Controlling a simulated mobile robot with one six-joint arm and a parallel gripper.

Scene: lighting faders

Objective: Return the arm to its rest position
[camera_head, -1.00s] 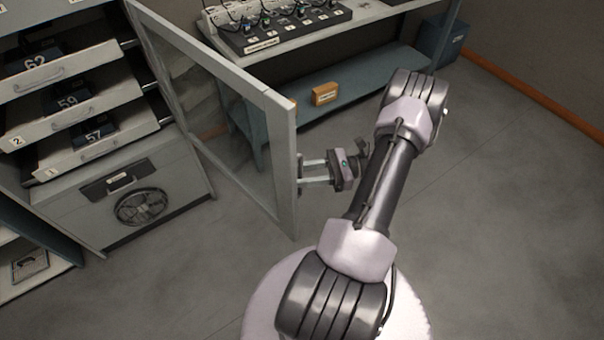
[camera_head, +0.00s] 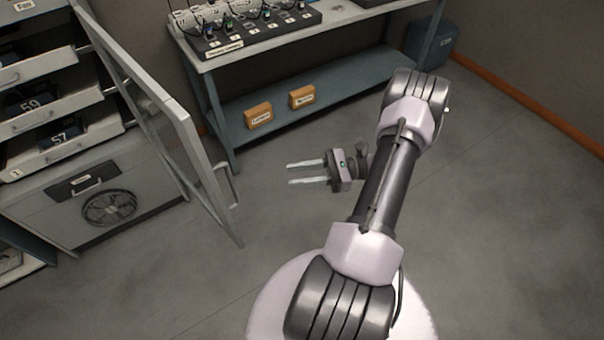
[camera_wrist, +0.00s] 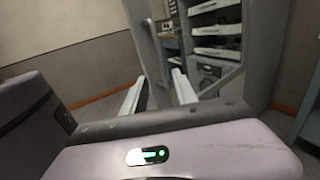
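My gripper (camera_head: 305,172) is in the middle of the head view, over bare floor, with its two fingers pointing left. The fingers are apart with nothing between them. In the wrist view my gripper (camera_wrist: 158,92) also shows two separate fingers, with the cabinet beyond them. My arm is bent, its upper link reaching up and right from the base. The glass-paned cabinet door (camera_head: 172,120) stands open to the left of the fingers. A gap of floor lies between its handle (camera_head: 228,185) and the fingertips.
The cabinet (camera_head: 120,165) at left has numbered drawers pulled out and a fan grille. A dark blue bin (camera_head: 438,50) is at back right. Floor at right is clear.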

